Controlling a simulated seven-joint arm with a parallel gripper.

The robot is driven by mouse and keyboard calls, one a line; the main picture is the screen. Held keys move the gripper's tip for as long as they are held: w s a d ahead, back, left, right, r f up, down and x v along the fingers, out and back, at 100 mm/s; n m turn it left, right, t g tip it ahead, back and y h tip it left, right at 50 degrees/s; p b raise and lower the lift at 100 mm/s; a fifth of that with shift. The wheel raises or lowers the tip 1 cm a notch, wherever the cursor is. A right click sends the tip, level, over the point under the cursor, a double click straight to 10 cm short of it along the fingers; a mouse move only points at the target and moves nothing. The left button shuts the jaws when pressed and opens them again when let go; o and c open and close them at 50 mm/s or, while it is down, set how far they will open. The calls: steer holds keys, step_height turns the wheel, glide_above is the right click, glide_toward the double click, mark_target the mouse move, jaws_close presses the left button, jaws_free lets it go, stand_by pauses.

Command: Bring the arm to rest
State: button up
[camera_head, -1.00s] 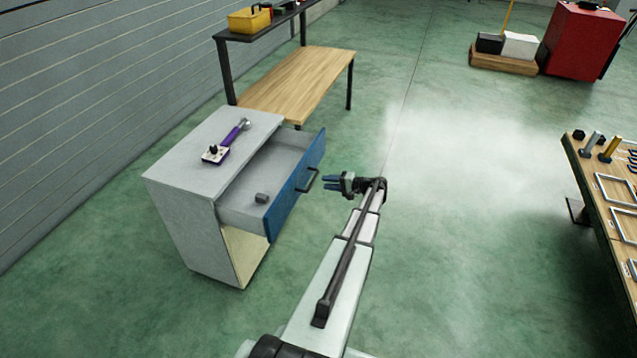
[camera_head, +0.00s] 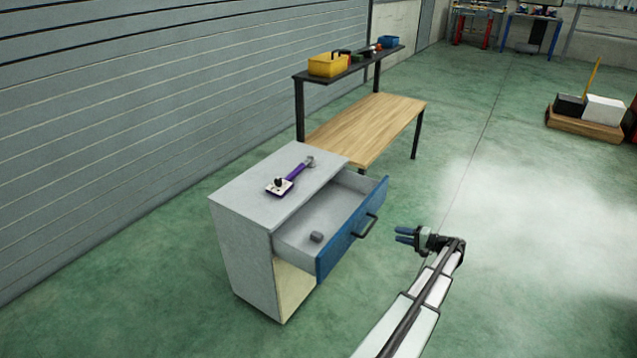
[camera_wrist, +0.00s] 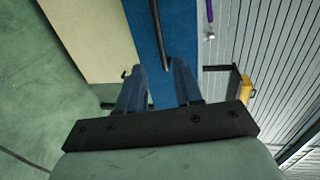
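My gripper (camera_head: 404,235) is at the end of my arm, in open air to the right of the drawer's blue front (camera_head: 351,231) and apart from its dark handle (camera_head: 366,226). In the wrist view its two blue fingers (camera_wrist: 159,88) stand apart with nothing between them. The blue drawer front (camera_wrist: 145,38) and the handle show beyond the fingers.
A purple-handled tool (camera_head: 291,178) lies on the cabinet top. A wooden bench (camera_head: 372,125) with a dark upper shelf holding a yellow bin (camera_head: 328,65) stands behind. A pallet with boxes (camera_head: 585,124) is at the back right. The green floor right of the cabinet is clear.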

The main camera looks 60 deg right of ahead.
steer(key=s+a+f+m+g+y, duration=0.1)
steer(key=s+a+f+g, duration=0.2)
steer(key=a+f+g, duration=0.35)
steer(key=s+a+f+m+g+y, duration=0.15)
steer(key=a+f+g, duration=0.25)
steer(key=a+f, duration=0.55)
steer(key=w+a+f+n+g, duration=0.1)
steer(key=w+a+n+g, duration=0.2)
steer(key=a, duration=0.8)
steer(key=w+a+f+n+g+y, duration=0.1)
steer(key=w+a+n+g, duration=0.2)
steer(key=a, duration=0.9)
steer(key=w+a+f+n+g, duration=0.1)
steer(key=w+a+n, duration=0.3)
steer(key=a, duration=0.7)
steer(key=a+n+g+h, duration=0.1)
steer(key=a+n, duration=0.4)
steer(key=a, duration=1)
steer(key=a+f+n+g+h, duration=0.1)
steer(key=a+n+g, duration=0.3)
steer(key=a, duration=1.1)
steer(key=shift+s+f+n+h, duration=0.25)
steer(key=shift+s+n+h, duration=0.15)
steer(key=shift+n+h, duration=0.35)
